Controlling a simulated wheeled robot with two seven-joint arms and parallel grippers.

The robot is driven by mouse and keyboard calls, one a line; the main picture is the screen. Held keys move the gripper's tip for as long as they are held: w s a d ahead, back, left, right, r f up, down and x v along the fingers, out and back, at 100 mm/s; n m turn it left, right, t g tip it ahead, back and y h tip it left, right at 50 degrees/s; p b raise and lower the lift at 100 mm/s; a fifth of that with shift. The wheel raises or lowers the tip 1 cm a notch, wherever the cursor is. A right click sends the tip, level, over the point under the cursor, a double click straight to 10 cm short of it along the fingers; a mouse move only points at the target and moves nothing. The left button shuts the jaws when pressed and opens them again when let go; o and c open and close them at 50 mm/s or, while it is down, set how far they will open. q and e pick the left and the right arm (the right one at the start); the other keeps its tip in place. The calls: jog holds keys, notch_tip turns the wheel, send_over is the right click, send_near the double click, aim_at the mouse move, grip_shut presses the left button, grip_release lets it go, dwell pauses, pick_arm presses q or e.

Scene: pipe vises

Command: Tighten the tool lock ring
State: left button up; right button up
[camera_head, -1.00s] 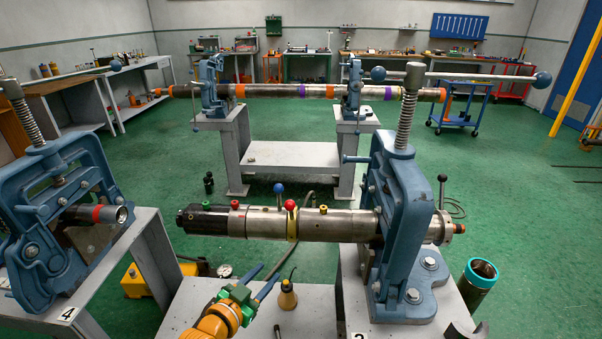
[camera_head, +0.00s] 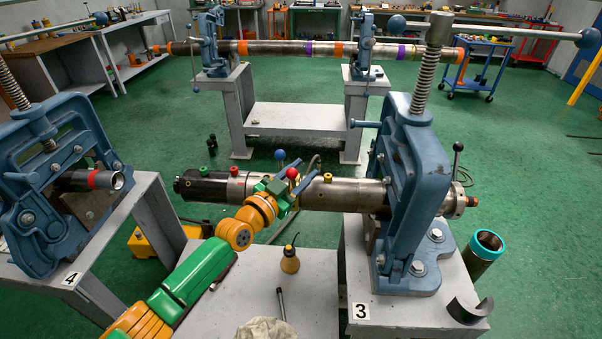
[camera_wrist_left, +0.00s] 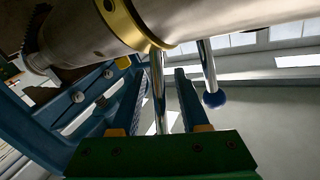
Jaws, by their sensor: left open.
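The dark and steel tool (camera_head: 345,193) lies level, clamped in the blue vise (camera_head: 405,165) numbered 3. Its gold lock ring (camera_wrist_left: 127,22) shows in the left wrist view; in the head view my gripper mostly covers it. A shiny handle rod (camera_wrist_left: 157,85) comes off the ring; its red ball (camera_head: 292,173) shows at the gripper in the head view. My left gripper (camera_head: 297,195) is at the ring, open, with the rod between its two blue fingers. Contact cannot be told. A blue-ball lever (camera_wrist_left: 213,99) stands beside the right finger in the wrist view. My right gripper is not in view.
Another vise (camera_head: 50,185) with a pipe stands at left on bench 4. An oil can (camera_head: 290,260) stands on the middle table. A long pipe (camera_head: 290,48) lies across two vises behind.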

pick_arm(q)
jog(key=shift+s, duration=0.1)
grip_shut()
dwell(1.2)
